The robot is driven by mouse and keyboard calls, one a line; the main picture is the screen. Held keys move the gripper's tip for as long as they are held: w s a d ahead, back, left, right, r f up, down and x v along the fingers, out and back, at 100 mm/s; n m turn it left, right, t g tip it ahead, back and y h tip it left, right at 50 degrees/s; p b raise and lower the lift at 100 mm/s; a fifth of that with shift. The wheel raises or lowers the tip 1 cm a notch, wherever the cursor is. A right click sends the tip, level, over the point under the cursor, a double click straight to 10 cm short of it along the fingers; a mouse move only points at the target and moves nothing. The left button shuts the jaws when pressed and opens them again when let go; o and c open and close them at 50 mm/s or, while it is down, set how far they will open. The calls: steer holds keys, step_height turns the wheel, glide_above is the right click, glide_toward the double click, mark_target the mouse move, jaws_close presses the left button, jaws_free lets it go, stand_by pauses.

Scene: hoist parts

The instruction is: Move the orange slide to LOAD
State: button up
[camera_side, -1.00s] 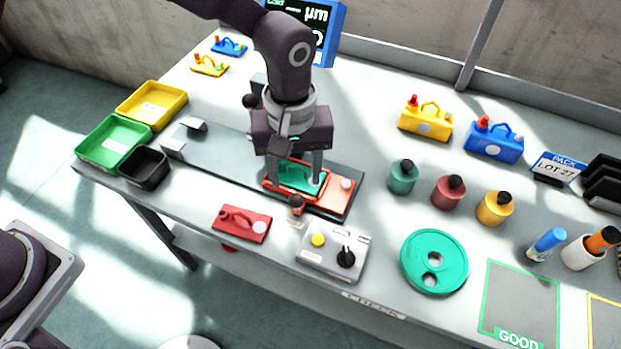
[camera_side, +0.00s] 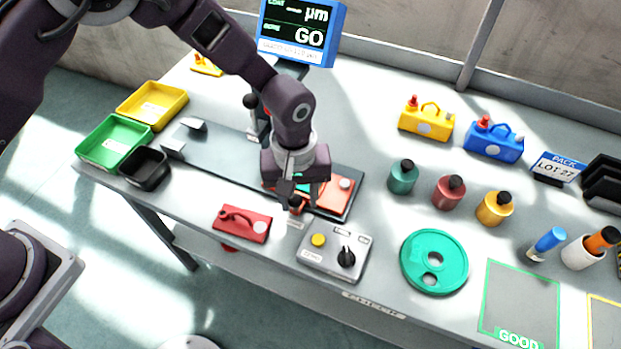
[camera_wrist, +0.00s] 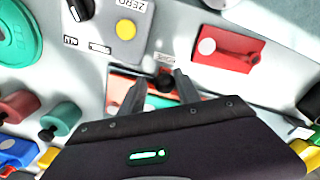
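The orange slide (camera_side: 346,184) sits on the dark base plate at the right end of the grey rail. My gripper and arm hide much of it, and a green part shows on it. A black knob (camera_wrist: 166,83) stands at the slide's near edge. My gripper (camera_side: 299,205) points down at this edge. In the wrist view my gripper (camera_wrist: 160,78) has its fingers apart, one on each side of the knob. I cannot tell whether they touch it. No LOAD marking is readable.
A grey control box (camera_side: 333,248) with a yellow button and black dial stands close in front. A red part (camera_side: 242,222) lies front left of my gripper. A green disc (camera_side: 434,262) lies to the right.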

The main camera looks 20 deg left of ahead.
steer(key=a, duration=2)
steer(key=shift+s+f, duration=0.35)
steer(key=shift+c, duration=0.7)
steer(key=shift+a, duration=0.1)
steer(key=shift+c, duration=0.7)
steer(key=shift+w, duration=0.15)
steer(key=shift+c, duration=0.2)
steer(key=shift+o, duration=0.2)
steer(key=shift+r, duration=0.1)
steer(key=o, duration=0.9)
steer(key=shift+w, duration=0.1)
step_height(320, 180, up, 9)
steer(key=shift+r, duration=0.1)
